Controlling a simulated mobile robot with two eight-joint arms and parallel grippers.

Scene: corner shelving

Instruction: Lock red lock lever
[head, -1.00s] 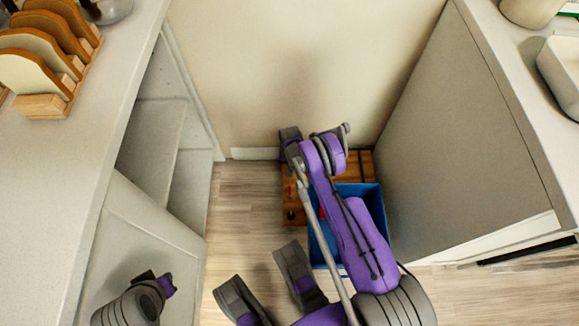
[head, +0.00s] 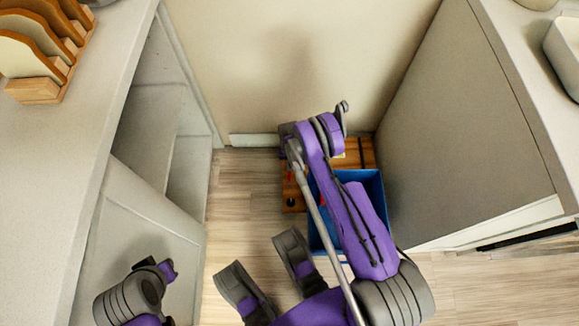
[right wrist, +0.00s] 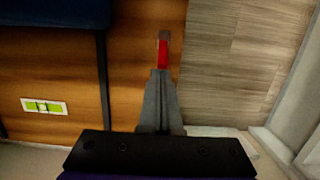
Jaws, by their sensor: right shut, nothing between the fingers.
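The red lock lever (right wrist: 163,54) shows in the right wrist view as a short narrow red piece with a grey end, against a brown wooden board (right wrist: 135,40). My right gripper (right wrist: 159,76) is shut and empty. Its fingertips overlap the lower end of the red lever in the picture; I cannot tell whether they touch it. In the head view a small red spot (head: 290,177) shows on the left part of the board, beside my right arm. My right fingertips are hidden there.
A blue bin (head: 373,190) stands on the board, partly behind my right arm. A dark round knob (head: 291,202) is near the board's left edge. A grey cabinet (head: 470,130) closes the right side; an open shelf unit (head: 150,125) stands left. Some wooden floor (head: 240,190) is clear.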

